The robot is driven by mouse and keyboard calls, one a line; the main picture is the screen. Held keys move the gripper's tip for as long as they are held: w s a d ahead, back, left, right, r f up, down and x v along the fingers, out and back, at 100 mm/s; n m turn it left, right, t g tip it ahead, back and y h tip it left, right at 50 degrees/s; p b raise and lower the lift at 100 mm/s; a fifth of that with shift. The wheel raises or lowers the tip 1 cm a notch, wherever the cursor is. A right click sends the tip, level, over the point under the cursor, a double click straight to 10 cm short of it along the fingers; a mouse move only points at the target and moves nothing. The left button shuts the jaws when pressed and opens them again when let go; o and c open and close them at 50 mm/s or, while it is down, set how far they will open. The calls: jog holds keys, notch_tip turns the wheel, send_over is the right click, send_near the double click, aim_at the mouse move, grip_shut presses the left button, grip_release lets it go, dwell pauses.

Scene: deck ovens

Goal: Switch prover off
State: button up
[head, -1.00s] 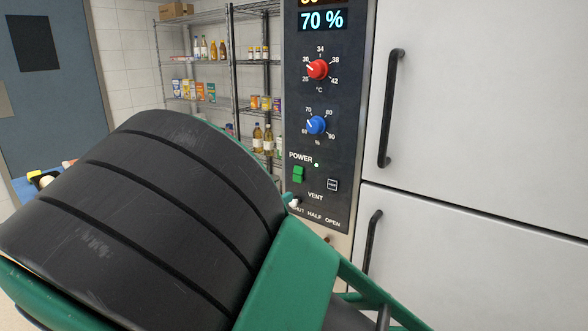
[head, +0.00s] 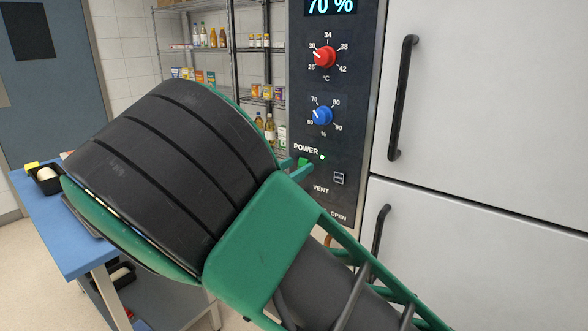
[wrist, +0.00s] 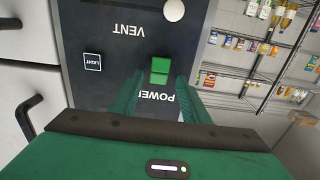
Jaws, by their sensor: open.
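The prover's dark control panel (head: 338,110) stands upright beside the white doors. Its green POWER switch (wrist: 160,70) shows clearly in the wrist view, upside down, and is mostly hidden behind my fingers in the head view. The small lamp (head: 322,157) beside POWER is lit, and the display (head: 330,5) reads 70 %. My gripper (wrist: 160,80) is open and empty, with one green fingertip on each side of the switch in the wrist view. I cannot tell whether a fingertip touches the panel.
A red dial (head: 325,57) and a blue dial (head: 321,115) sit above the switch. The LIGHT button (head: 339,178) is right of it, with a white VENT knob (wrist: 173,10) nearby. Black door handles (head: 403,98) stick out at right. A blue table (head: 65,225) stands left.

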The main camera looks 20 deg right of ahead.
jog(key=shift+w+d, duration=0.2)
jog(key=shift+d, duration=0.15)
jog(key=shift+c, duration=0.3)
jog(key=c, duration=1)
jog(key=shift+a+f+t+h, duration=0.1)
jog(key=shift+f+t+h, duration=0.2)
jog(key=shift+t+h, duration=0.3)
jog(key=shift+a+f+t+h, duration=0.1)
jog(key=shift+f+t+h, duration=0.25)
jog(key=shift+h, duration=0.45)
jog(key=o, duration=1.1)
jog(key=shift+s, duration=0.1)
jog(key=shift+c, duration=0.2)
